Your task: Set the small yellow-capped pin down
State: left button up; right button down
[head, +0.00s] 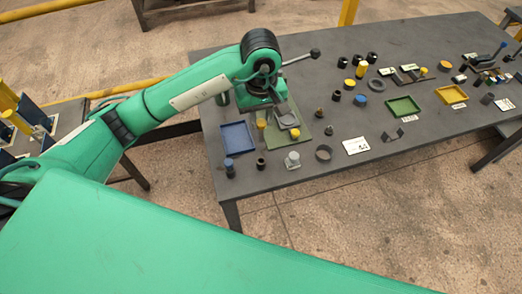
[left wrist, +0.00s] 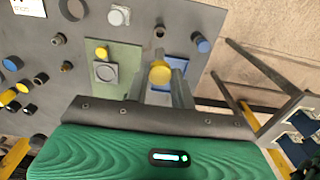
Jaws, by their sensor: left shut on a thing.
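The small yellow-capped pin (left wrist: 160,73) is between the fingers of my left gripper (left wrist: 162,88) in the left wrist view. In the head view the pin's yellow cap (head: 262,123) shows just below my left gripper (head: 262,112). The gripper is shut on it, over the strip between the green mat (head: 301,147) and the blue tray (head: 238,139). The pin's lower end is hidden, so I cannot tell whether it touches anything. Another yellow cap (head: 295,133) is on the mat, near a grey square piece with a round recess (left wrist: 106,72). My right gripper is not in view.
A blue-topped cylinder (head: 229,167), a small dark cylinder (head: 260,164) and a grey block (head: 292,160) stand near the table's front edge. Trays and many parts fill the table's right side.

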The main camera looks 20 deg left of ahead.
aim_at(261, 140)
pick_arm(q)
notch_tip(261, 140, down, 11)
jog(key=p, duration=0.3)
jog(key=shift+f, duration=2.05)
jog(key=o, duration=0.8)
jog(key=shift+o, duration=0.2)
